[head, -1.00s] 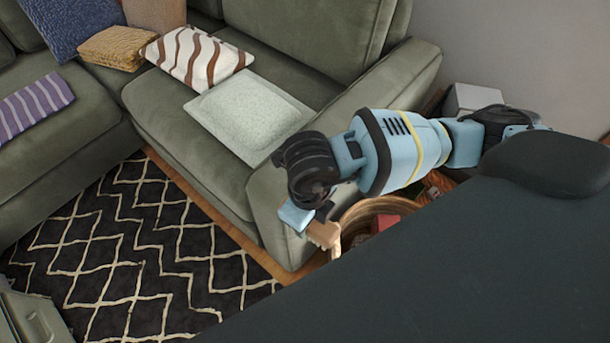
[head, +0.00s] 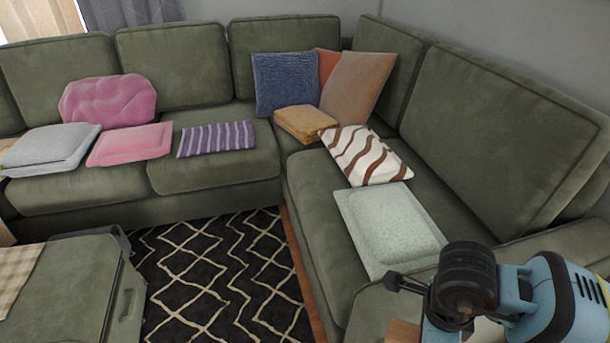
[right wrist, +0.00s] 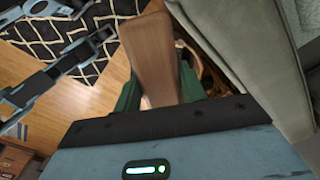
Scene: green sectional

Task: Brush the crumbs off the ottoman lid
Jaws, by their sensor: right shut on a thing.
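The green ottoman (head: 85,275) stands at the lower left of the head view, cut off by the frame. A beige checked cloth (head: 12,280) lies over its left part. I cannot make out crumbs on the visible lid. My right gripper is at the lower right of the head view, over the sofa's near end and well away from the ottoman. In the right wrist view my right gripper (right wrist: 158,92) is shut on a wooden handle (right wrist: 153,50).
A green sectional sofa (head: 215,180) runs along the back and right, with several cushions. A pale cushion (head: 390,228) lies nearest my right arm. A black patterned rug (head: 225,270) covers the floor between ottoman and sofa.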

